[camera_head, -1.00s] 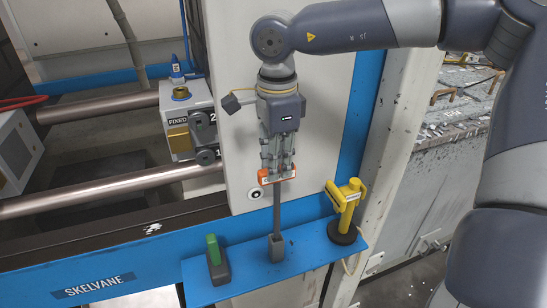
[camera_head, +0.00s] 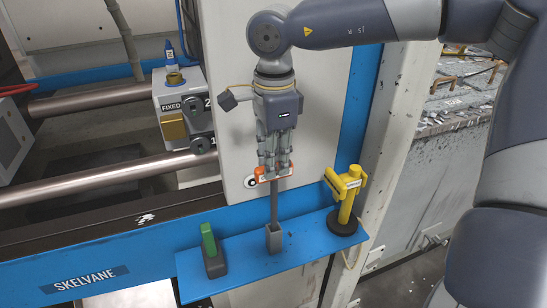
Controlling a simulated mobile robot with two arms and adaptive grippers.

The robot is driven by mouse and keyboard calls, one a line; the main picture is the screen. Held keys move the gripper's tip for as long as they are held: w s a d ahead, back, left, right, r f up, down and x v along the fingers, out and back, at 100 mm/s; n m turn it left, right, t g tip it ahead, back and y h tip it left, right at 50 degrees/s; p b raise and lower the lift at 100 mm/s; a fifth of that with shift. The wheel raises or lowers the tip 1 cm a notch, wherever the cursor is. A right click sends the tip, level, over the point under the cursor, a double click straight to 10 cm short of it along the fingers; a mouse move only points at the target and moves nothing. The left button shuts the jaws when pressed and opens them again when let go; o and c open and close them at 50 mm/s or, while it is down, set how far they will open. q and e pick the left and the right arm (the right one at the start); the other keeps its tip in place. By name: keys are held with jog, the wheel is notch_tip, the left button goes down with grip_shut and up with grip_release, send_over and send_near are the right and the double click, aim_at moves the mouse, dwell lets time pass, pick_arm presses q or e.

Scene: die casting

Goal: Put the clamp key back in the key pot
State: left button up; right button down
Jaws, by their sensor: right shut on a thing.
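The clamp key has an orange handle (camera_head: 262,177) and a straight grey shaft (camera_head: 274,203). My right gripper (camera_head: 273,171) points down and is shut on the handle, holding the key roughly upright. The key pot (camera_head: 274,240) is a small grey square holder on the blue shelf, directly below the gripper. The shaft's lower end meets the pot's open top; I cannot tell how far inside it is. My left gripper is not in view.
The blue shelf (camera_head: 240,257) also carries a green-topped grey item (camera_head: 212,253) left of the pot and a yellow device on a black base (camera_head: 345,197) to the right. A white machine panel (camera_head: 230,130) stands close behind my gripper.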

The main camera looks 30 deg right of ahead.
aim_at(273, 179)
jog(key=shift+f+b, duration=2)
jog(key=shift+f, duration=0.6)
jog(key=c, duration=1.4)
grip_release()
jog(key=shift+r, duration=0.15)
notch_tip(273, 179, up, 12)
jog(key=shift+s+a+f, duration=0.1)
jog(key=shift+s, duration=0.05)
